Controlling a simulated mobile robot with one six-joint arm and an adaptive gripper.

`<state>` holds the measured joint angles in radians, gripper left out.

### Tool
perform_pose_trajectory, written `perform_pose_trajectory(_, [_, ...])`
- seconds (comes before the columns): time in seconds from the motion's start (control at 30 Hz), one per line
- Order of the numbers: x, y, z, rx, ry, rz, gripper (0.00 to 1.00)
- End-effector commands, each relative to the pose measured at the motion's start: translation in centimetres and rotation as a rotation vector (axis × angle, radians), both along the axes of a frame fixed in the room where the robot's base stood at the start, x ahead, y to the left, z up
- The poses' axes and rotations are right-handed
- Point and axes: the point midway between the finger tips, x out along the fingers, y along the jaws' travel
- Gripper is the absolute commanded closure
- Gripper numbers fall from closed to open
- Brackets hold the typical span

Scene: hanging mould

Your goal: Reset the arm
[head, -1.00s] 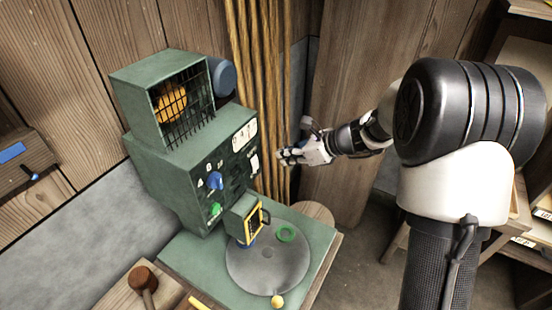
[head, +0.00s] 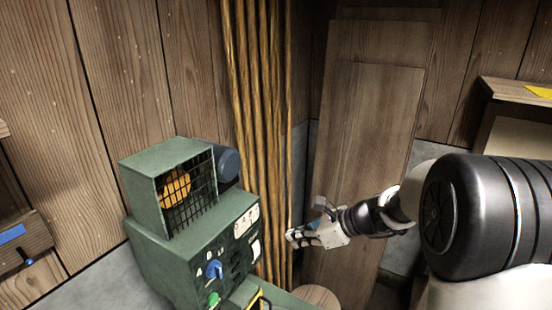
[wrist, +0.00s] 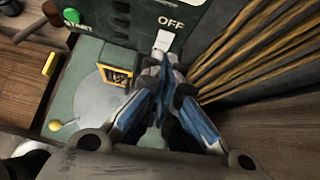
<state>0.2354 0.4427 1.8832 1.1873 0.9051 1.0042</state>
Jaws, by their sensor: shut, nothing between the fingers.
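My gripper (head: 293,237) is shut and empty in the head view, pointing left beside the green machine (head: 165,247) and in front of the bundle of wooden poles. In the wrist view my gripper (wrist: 164,62) has its fingers together, with their tips in front of the white switch (wrist: 163,40) under the word OFF. I cannot tell whether they touch the switch. The machine's front carries a blue knob (head: 213,270) and a green button (head: 212,299). The wrist view also shows the green START button (wrist: 71,16).
The wooden poles (head: 257,120) stand upright behind the machine. Wide boards (head: 365,150) lean behind my arm. In the wrist view a round grey plate (wrist: 95,100) lies below the machine, with a yellow-framed block (wrist: 116,75) and a mallet (wrist: 50,12) nearby. Shelves (head: 515,95) stand at the right.

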Motion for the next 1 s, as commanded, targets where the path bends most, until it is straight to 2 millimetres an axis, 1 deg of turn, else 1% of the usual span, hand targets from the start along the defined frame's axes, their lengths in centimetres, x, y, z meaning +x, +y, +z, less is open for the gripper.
perform_pose_trajectory(0.07, [-2.1,0.8,1.2,-0.076,-0.062,0.096,1.0])
perform_pose_trajectory(0.17, [-6.3,1.7,2.7,-0.225,-0.168,0.286,1.0])
perform_pose_trajectory(0.2, [-8.2,1.9,3.2,-0.293,-0.217,0.373,1.0])
perform_pose_trajectory(0.27, [-11.2,2.1,3.7,-0.397,-0.286,0.508,1.0])
perform_pose_trajectory(0.3, [-13.2,2.1,3.9,-0.466,-0.331,0.596,1.0])
perform_pose_trajectory(0.37, [-16.1,1.8,4.0,-0.569,-0.396,0.729,1.0])
perform_pose_trajectory(0.4, [-17.9,1.5,4.0,-0.637,-0.437,0.816,1.0])
perform_pose_trajectory(0.47, [-20.6,1.0,3.9,-0.739,-0.497,0.95,1.0])
perform_pose_trajectory(0.5, [-22.4,0.4,3.7,-0.808,-0.533,1.037,1.0])
perform_pose_trajectory(0.6, [-26.3,-1.1,3.0,-0.975,-0.612,1.253,1.0])
perform_pose_trajectory(0.7, [-29.2,-2.8,2.3,-1.12,-0.666,1.443,1.0])
perform_pose_trajectory(0.8, [-31.2,-4.3,1.6,-1.23,-0.697,1.585,1.0])
perform_pose_trajectory(0.9, [-32.3,-5.3,1.2,-1.297,-0.707,1.676,1.0])
perform_pose_trajectory(1.0, [-32.8,-5.7,1.1,-1.327,-0.71,1.72,1.0])
